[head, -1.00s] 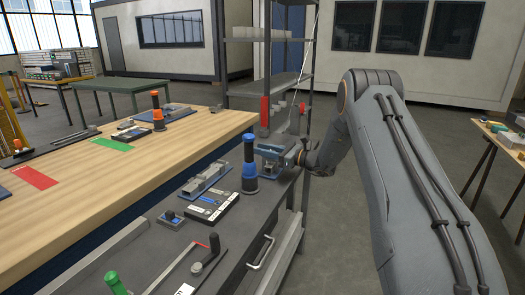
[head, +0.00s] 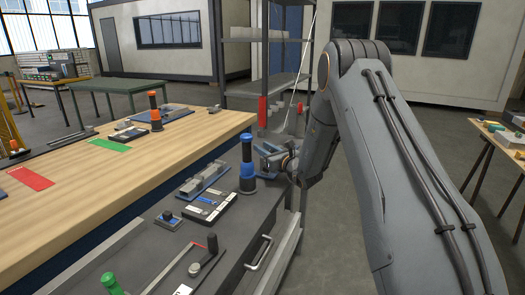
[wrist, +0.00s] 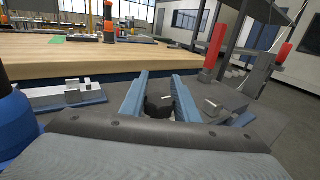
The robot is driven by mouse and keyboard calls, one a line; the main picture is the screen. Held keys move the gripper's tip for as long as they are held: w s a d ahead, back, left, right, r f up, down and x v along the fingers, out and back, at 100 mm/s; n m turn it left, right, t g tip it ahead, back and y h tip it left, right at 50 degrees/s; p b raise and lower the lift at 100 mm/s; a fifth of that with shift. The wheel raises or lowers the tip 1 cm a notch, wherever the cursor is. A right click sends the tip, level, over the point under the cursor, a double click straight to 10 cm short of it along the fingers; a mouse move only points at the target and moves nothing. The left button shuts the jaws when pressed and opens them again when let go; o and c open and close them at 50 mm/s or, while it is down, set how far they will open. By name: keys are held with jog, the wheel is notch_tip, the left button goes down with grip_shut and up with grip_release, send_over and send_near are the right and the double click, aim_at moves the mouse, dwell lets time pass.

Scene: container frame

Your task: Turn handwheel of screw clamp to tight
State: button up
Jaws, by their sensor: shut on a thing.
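The screw clamp (head: 270,150) is a small grey-blue device at the far right end of the dark bench, partly hidden by my gripper in the head view. Its handwheel (wrist: 159,106) is a dark round part with a pale mark, seen between my two blue fingers in the wrist view. My gripper (wrist: 158,92) is shut on the handwheel, with a finger on each side of it. Grey metal parts (wrist: 226,108) lie just right of the fingers. In the head view my gripper (head: 285,160) reaches the clamp from the right. The handwheel's angle cannot be told.
A blue-and-black upright cylinder (head: 247,172) stands close left of the clamp; it also fills the wrist view's left edge (wrist: 16,128). A grey fixture (head: 205,178) and a labelled tray (head: 209,207) lie nearer. A shelf rack (head: 265,80) stands behind.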

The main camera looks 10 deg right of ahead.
jog(key=shift+h, duration=0.3)
jog(key=o, duration=1)
jog(key=shift+o, duration=0.2)
jog(key=shift+d, duration=0.1)
jog(key=b+v, duration=0.1)
jog(key=v, duration=0.6)
jog(key=shift+s+b, duration=0.3)
jog(key=shift+s, duration=0.05)
jog(key=shift+f, duration=0.1)
